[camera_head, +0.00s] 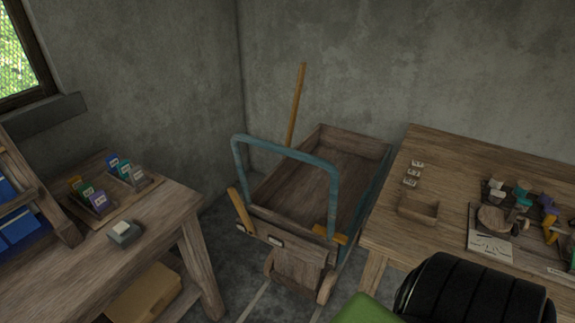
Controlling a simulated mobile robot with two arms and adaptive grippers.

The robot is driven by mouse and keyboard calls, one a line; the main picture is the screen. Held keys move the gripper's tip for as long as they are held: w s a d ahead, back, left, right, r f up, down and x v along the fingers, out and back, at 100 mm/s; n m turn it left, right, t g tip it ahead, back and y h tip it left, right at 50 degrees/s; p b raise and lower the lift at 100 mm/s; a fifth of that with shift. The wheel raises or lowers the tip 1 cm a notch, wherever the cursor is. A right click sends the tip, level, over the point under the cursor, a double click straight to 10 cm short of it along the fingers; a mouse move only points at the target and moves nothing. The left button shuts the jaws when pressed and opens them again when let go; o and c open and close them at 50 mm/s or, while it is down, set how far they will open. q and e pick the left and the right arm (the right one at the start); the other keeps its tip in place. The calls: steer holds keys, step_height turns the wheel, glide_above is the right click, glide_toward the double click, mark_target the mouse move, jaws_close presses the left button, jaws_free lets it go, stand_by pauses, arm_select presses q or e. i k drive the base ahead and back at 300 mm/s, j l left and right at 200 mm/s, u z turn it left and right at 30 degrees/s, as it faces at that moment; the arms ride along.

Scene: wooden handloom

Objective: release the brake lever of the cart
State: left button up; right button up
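The wooden cart (325,180) stands between the two tables, with an empty open bed and a blue tube handle (287,150) arching over its near end. A short yellow-orange bar (240,210) leans at the near left corner of the cart, tilted up to the left. A smaller yellow piece (330,236) lies at the near right corner by the handle's foot. A long yellow-brown pole (297,105) stands up behind the handle. I cannot tell for sure which of these is the brake lever. No gripper fingers show in this view.
The left table (150,235) holds coloured cards in wooden racks and a small grey block (124,233). The right table (390,225) holds a small wooden tray (417,210) and several small parts, close beside the cart. Some grey floor (225,215) is clear left of the cart.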

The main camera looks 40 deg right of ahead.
mark_target(232, 193)
steer(key=z, duration=1.05)
